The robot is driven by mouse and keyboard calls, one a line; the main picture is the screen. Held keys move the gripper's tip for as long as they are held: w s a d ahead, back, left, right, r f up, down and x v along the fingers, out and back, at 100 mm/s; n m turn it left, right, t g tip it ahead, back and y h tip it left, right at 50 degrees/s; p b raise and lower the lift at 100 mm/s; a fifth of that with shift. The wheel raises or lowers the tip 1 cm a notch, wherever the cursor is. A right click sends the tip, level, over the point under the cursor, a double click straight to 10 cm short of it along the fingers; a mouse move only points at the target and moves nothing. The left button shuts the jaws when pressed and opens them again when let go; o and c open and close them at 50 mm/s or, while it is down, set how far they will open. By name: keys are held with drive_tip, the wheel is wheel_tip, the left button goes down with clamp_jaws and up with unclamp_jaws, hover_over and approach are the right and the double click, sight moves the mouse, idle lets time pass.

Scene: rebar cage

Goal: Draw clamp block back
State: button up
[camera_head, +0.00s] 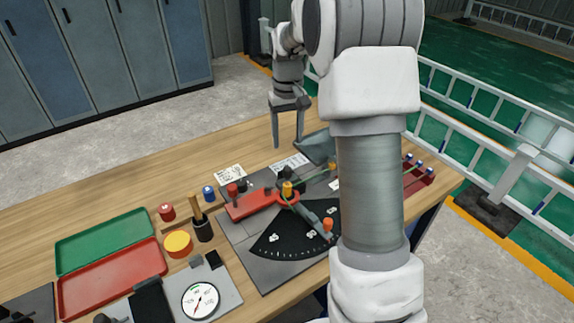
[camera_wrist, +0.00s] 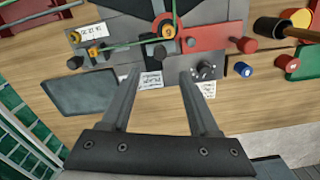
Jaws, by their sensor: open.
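My gripper (camera_head: 287,143) is open and empty, pointing down above the back edge of the bench. Its two fingers also show in the wrist view (camera_wrist: 159,76), spread apart, with bench and a white label between and beyond them. The bending fixture is a grey plate with a red arm (camera_head: 252,202), also in the wrist view (camera_wrist: 208,37), and an orange roller (camera_wrist: 165,31). A small dark block (camera_head: 284,172) sits behind the roller, apart from my fingers; it may be the clamp block, but I cannot tell for sure. A green rod (camera_wrist: 115,43) runs beside the roller.
A black angle dial (camera_head: 290,238) lies in front of the roller. A grey tray (camera_wrist: 82,93), a blue cap (camera_wrist: 244,69), a brush cup (camera_head: 203,231) and green and red trays (camera_head: 105,240) stand around. My arm hides part of the bench's right side.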

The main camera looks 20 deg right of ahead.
sight(287, 168)
wheel_tip(287, 168, down, 10)
drive_tip(key=shift+r, duration=0.15)
drive_tip(key=shift+c, duration=0.3)
clamp_jaws()
idle(1.2)
